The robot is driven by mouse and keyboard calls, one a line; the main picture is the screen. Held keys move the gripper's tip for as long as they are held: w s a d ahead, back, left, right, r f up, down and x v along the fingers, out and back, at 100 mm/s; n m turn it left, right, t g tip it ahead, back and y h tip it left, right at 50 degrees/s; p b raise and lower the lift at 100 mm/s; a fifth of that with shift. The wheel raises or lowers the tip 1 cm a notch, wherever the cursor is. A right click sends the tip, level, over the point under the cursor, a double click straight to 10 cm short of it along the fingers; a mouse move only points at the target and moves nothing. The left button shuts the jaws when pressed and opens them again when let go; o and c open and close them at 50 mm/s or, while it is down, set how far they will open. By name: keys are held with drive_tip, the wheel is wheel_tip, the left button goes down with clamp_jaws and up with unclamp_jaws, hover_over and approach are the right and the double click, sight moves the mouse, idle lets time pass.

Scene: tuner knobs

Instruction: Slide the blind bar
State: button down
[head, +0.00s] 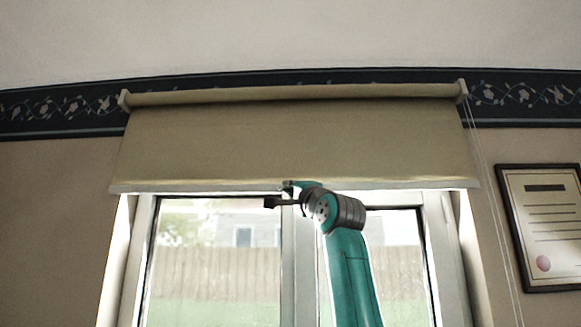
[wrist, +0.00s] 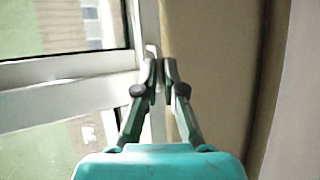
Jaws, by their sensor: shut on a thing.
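The blind bar (head: 200,186) is the pale strip along the bottom edge of the lowered beige roller blind (head: 290,138). It runs level across the top of the window. My gripper (head: 288,184) is at the middle of the bar in the head view. In the wrist view my gripper (wrist: 161,70) has its two dark fingers close together with the pale bar (wrist: 153,49) between them, and it is shut on the bar. The fingers hide a short part of the bar. The blind fabric (wrist: 208,65) lies right of the fingers there.
The white-framed window (head: 283,255) is below and behind the bar. The blind's roller (head: 290,93) is at the top. Thin cords (head: 492,200) hang at its right end. A framed certificate (head: 545,225) is on the right wall.

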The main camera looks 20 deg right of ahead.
wheel_tip(320, 180, down, 38)
drive_tip(key=shift+r, duration=0.15)
drive_tip(key=c, duration=1.3)
unclamp_jaws()
drive_tip(key=shift+c, duration=0.2)
drive_tip(key=shift+o, duration=0.3)
drive_tip(key=v, duration=1.2)
drive_tip(key=shift+d, duration=0.1)
